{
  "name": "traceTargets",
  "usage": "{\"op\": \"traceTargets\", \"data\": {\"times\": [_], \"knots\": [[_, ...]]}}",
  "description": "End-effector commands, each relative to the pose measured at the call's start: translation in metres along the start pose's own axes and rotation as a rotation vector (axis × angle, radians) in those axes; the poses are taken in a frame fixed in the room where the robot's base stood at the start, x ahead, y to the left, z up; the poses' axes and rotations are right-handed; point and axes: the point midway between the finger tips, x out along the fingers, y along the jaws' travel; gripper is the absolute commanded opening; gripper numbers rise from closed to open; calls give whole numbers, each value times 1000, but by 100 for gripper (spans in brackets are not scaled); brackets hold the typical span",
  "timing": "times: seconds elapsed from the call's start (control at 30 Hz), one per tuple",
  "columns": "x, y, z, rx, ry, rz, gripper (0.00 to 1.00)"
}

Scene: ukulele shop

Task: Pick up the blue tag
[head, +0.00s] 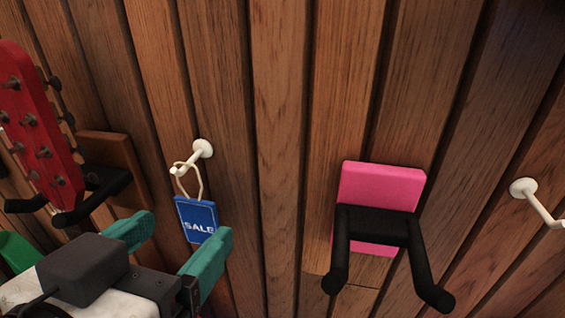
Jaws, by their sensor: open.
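The blue tag (196,213) is a small flat rectangle with white "SALE" lettering. It hangs by a cream string loop (196,181) from a white wall peg (201,150), left of the middle in the head view. My gripper (180,234) has two teal fingers. They are apart, with the tag's lower part showing in the picture between the fingertips. The right finger overlaps the tag's lower right corner in the view. I cannot tell whether it touches the tag or how deep the tag sits between the fingers.
A red ukulele headstock (40,130) rests in a black hanger (98,190) at the left. A pink block (384,187) with an empty black two-prong hanger (378,226) is right of the tag. Another white peg (524,188) is at the far right. The wall is wooden slats (280,130).

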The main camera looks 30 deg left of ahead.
Motion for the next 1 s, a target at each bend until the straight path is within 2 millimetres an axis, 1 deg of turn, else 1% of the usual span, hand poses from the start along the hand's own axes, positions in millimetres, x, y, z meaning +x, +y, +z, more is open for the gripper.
{"op": "traceTargets", "data": {"times": [0.13, 0.3, 0.4, 0.5, 0.7, 1.0], "knots": [[13, 0, -3, -2, -2, 3, 79], [38, 0, -3, -2, -2, 2, 79], [48, -1, -2, -1, -2, 1, 79], [52, -1, -1, -1, -1, 0, 79], [53, -1, 0, 0, 0, -1, 79], [52, -1, 0, 0, 0, -1, 50]]}}
